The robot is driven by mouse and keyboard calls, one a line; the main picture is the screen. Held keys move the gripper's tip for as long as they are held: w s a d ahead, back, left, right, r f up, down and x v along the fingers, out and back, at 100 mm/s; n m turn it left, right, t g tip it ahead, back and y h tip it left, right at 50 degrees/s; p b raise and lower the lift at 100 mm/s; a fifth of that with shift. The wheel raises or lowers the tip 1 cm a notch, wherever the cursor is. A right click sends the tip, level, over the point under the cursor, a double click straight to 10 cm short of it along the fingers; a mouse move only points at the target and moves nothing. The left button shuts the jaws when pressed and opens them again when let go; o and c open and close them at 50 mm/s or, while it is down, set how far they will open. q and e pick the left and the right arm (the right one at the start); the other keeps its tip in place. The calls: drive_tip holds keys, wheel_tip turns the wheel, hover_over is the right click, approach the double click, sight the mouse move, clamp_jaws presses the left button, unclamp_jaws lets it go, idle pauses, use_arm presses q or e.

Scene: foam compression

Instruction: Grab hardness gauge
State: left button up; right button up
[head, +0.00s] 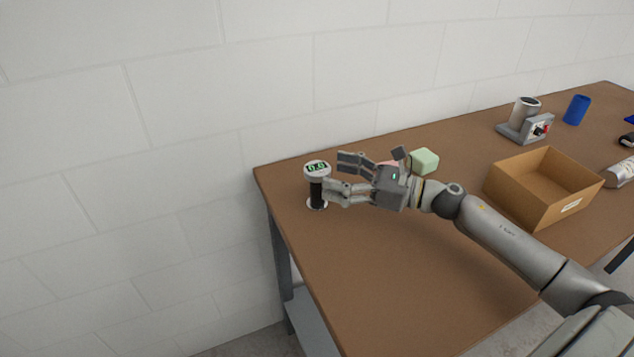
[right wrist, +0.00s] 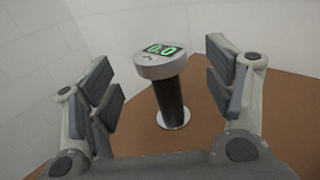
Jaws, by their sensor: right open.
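The hardness gauge (head: 317,172) stands upright near the left end of the brown table, with a silver head, a dark grip and a round silver base. Its green display reads 0.0 in the right wrist view (right wrist: 161,55). My right gripper (head: 338,175) is open, its fingers pointing at the gauge from the right. In the right wrist view the gauge stands between and beyond the two open fingers (right wrist: 165,88), with no contact visible. My left gripper is not in view.
A pale green foam block (head: 425,161) and a partly hidden pink one (head: 388,164) lie behind my right gripper. An open cardboard box (head: 530,205) stands to the right. A device with a metal cup (head: 525,118) and a blue cup (head: 577,109) are farther back. The table's front is clear.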

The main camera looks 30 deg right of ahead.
sight(314, 171)
drive_tip(key=shift+w+a+r, duration=0.15)
drive_tip(key=shift+w+a, duration=0.25)
drive_tip(key=shift+w, duration=0.05)
drive_tip(key=shift+p+x, duration=0.8)
drive_tip(key=shift+x, duration=1.1)
drive_tip(key=c, duration=1.3)
